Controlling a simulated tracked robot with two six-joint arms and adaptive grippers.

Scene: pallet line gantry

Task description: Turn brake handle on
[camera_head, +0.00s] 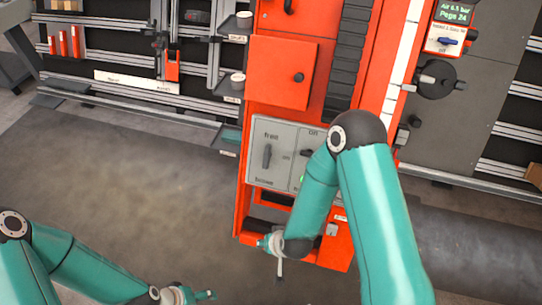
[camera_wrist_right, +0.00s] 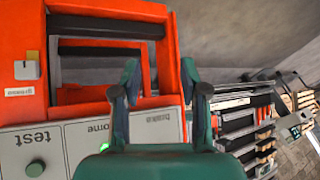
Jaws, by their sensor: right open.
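The brake handle (camera_head: 267,157) is a dark lever on the left of the grey panel (camera_head: 257,183) of the orange machine. It stands upright between a label that seems to read "free" above and one reading "brake" below. In the right wrist view the panel (camera_wrist_right: 145,128) shows upside down with the "brake" label; the handle is hidden there. My right gripper (camera_head: 271,257) is low in front of the machine, below the panel and apart from the handle. Its two fingers stand apart and empty in the right wrist view (camera_wrist_right: 161,78). My left gripper (camera_head: 204,296) is at the bottom edge, too small to read.
A second dark knob (camera_head: 306,153) sits right of the brake handle, partly beside my right arm. An orange door (camera_head: 281,72) with a black knob is above the panel. A black round valve (camera_head: 436,79) is at right. The floor (camera_head: 130,185) left of the machine is clear.

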